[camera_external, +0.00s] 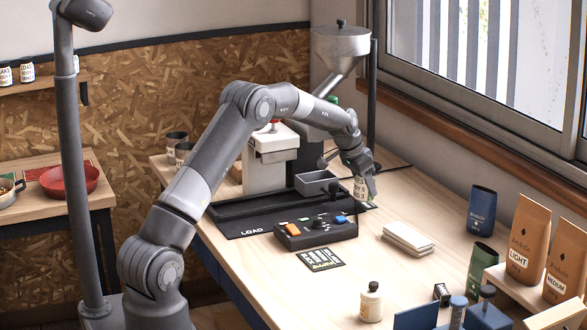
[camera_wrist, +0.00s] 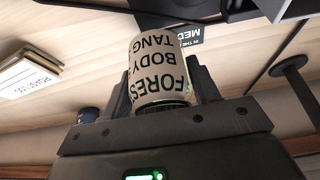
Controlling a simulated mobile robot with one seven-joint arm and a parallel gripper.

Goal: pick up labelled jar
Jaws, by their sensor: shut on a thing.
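The labelled jar (camera_wrist: 158,72) is between the two fingers of my gripper (camera_wrist: 160,95) in the wrist view. Its pale label carries dark words, partly readable as "FORES", "BODY" and "TANG". In the external view my gripper (camera_external: 360,180) points down near the right side of the machine on the wooden table, shut on the jar (camera_external: 361,188). The jar is small there, and I cannot tell whether its bottom touches the table.
A black control box (camera_external: 316,230) with buttons and a grey tray (camera_external: 315,183) stand left of the jar. A stack of pale cards (camera_external: 408,238) lies to its front right. A white bottle (camera_external: 371,302) and coffee bags (camera_external: 527,237) stand further forward and right.

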